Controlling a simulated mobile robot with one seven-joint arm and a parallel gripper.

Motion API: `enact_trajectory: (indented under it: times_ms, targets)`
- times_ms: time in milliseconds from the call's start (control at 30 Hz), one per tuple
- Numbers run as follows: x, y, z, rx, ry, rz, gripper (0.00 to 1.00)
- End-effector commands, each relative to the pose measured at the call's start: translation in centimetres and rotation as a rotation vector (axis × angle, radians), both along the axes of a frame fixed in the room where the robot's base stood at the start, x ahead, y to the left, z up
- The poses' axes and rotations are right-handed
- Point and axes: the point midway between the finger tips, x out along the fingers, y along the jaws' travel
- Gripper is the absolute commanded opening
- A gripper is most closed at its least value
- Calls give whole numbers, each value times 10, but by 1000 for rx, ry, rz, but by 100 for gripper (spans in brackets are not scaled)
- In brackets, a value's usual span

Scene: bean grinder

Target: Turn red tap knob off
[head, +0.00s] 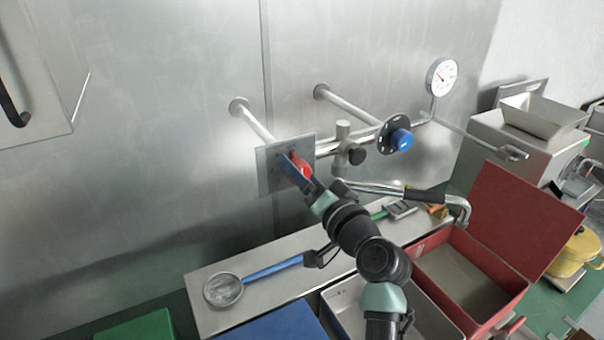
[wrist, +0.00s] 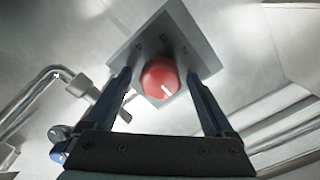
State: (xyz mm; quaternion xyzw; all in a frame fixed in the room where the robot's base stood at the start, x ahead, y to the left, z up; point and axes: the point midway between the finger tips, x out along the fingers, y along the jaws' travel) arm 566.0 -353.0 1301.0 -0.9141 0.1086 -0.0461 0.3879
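The red tap knob (head: 303,167) sits on a square grey plate (head: 267,172) on the wall pipework. In the wrist view the round red knob (wrist: 160,77) has a white pointer mark toward its lower right, and numbers are printed on the plate (wrist: 193,42) around it. My gripper (wrist: 163,82) is open, with one dark blue finger on each side of the knob. A gap shows between the knob and both fingers in the wrist view. In the head view my gripper (head: 291,168) is at the plate and partly covers the knob.
A blue knob (head: 401,140) and a pressure gauge (head: 441,77) stand right of the plate. A bent metal spout with a black sleeve (head: 405,193) passes close by my arm. Below are a strainer (head: 223,290) and an open red box (head: 470,270).

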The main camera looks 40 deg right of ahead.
Motion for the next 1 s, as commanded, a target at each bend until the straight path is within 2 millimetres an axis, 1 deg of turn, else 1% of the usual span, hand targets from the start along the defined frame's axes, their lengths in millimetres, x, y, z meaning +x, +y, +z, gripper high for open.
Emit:
enact_trajectory:
  times_ms: [167,267,333,467,600,800,900,1000]
  targets:
    - [-1,0,0,-1,0,0,88]
    - [-7,2,-2,-2,0,0,88]
    - [-15,3,-2,-3,-1,-1,88]
    - [-37,8,-4,-3,0,-2,88]
    - [-66,15,-4,-3,1,-3,88]
    - [-102,24,-3,-2,1,-3,88]
    - [-115,27,-2,-1,0,-1,88]
    - [-123,29,-1,-1,0,-2,88]
